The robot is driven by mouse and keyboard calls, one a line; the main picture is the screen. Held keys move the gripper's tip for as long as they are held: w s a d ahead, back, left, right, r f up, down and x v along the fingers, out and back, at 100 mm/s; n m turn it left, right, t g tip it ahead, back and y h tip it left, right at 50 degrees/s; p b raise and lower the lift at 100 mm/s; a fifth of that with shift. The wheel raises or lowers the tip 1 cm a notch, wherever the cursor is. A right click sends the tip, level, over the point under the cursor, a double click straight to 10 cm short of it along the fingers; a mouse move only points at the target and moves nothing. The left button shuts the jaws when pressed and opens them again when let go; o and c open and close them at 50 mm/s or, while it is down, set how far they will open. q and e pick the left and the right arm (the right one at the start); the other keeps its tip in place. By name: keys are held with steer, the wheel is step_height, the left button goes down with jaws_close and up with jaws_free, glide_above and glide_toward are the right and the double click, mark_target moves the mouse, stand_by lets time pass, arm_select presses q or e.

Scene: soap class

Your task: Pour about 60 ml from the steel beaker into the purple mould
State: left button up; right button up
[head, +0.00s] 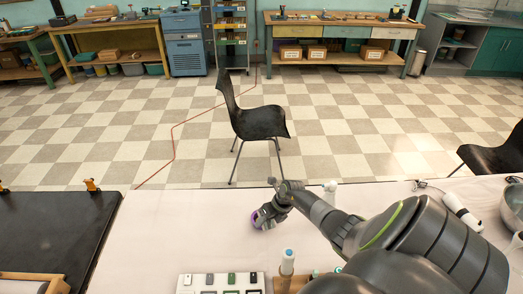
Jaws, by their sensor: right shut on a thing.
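My right arm reaches in from the lower right, and its gripper (271,207) is near the middle of the pale table. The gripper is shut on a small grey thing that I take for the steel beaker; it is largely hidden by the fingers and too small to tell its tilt. The purple mould (256,217) shows as a small purple patch just left of and below the gripper, partly covered by it. I cannot tell whether the two touch, nor see any liquid. My left gripper is not in view.
A metal bowl (513,207) is at the right edge. The pale table (165,235) is clear left of the mould. A dark chair (260,122) stands beyond.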

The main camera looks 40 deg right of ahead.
steer(key=shift+s+f+g+y+b, duration=0.1)
steer(key=shift+f+g+y+b, duration=0.3)
steer(key=shift+g+b, duration=0.55)
stand_by(0.5)
steer(key=shift+r+m+g+y+b, duration=0.3)
steer(key=shift+r+g+y+b, duration=0.25)
steer(key=shift+b, duration=0.45)
steer(key=t+h+p, duration=0.1)
steer(key=t+p, duration=0.1)
steer(key=p, duration=0.2)
steer(key=shift+s+r, duration=0.1)
steer(key=shift+r, duration=0.05)
steer(key=shift+t+h, duration=0.35)
steer(key=shift+t, duration=0.05)
steer(key=shift+f, duration=0.2)
steer(key=shift+f, duration=0.1)
steer(key=shift+n, duration=0.4)
